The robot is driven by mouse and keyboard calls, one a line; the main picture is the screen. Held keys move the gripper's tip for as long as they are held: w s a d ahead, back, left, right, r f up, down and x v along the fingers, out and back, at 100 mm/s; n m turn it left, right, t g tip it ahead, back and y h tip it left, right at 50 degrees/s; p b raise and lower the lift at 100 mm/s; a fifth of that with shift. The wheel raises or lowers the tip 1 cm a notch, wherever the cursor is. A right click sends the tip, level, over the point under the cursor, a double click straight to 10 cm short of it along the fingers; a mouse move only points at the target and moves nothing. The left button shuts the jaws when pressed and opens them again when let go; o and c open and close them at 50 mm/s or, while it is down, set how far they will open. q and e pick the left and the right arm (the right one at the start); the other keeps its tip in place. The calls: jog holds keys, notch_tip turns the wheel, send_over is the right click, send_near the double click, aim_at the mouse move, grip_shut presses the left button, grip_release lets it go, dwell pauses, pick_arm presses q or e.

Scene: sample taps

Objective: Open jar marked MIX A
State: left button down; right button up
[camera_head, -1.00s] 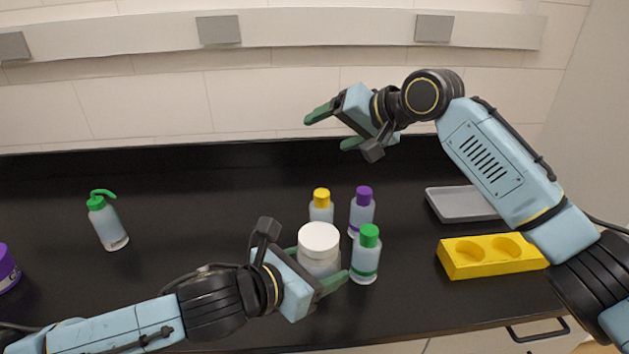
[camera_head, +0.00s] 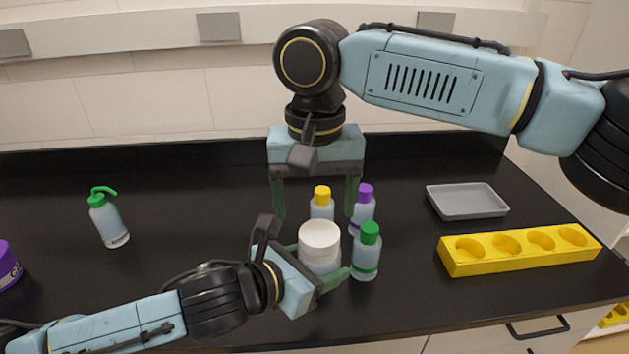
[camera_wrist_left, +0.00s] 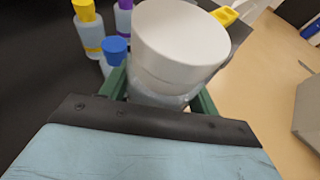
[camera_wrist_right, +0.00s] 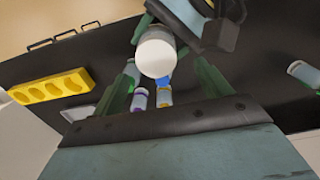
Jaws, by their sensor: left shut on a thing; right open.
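A jar with a white lid (camera_head: 319,237) and a pale body stands upright between the fingers of my left gripper (camera_head: 315,268), which is shut on it. It also shows in the left wrist view (camera_wrist_left: 182,45) and the right wrist view (camera_wrist_right: 156,52). I cannot read any marking on it. My right gripper (camera_head: 316,213) is open and empty, pointing down above and behind the jar. In the right wrist view the white lid lies ahead between its spread fingers (camera_wrist_right: 165,80), apart from them.
Close around the jar stand a yellow-capped bottle (camera_head: 321,205), a purple-capped bottle (camera_head: 362,210), a green-capped bottle (camera_head: 367,253) and a blue-capped one (camera_wrist_left: 115,46). A yellow rack (camera_head: 520,252) and grey tray (camera_head: 466,201) are right; a wash bottle (camera_head: 108,220) and purple-lidded container (camera_head: 8,266) are left.

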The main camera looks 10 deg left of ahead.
aim_at(315, 234)
jog(key=shift+f, duration=2.35)
jog(key=shift+a, duration=0.15)
jog(key=c, duration=1.1)
jog(key=shift+s+a+n, duration=0.1)
jog(key=shift+s+n, duration=0.15)
jog(key=shift+n, duration=0.85)
jog(key=n, duration=0.3)
jog(key=shift+n, duration=0.3)
jog(key=n, duration=0.3)
jog(key=shift+s+n, duration=0.1)
jog(key=shift+n, duration=0.2)
jog(key=n, duration=0.4)
jog(key=shift+d+r, duration=0.1)
jog(key=shift+d, duration=0.1)
jog(key=shift+r, duration=0.1)
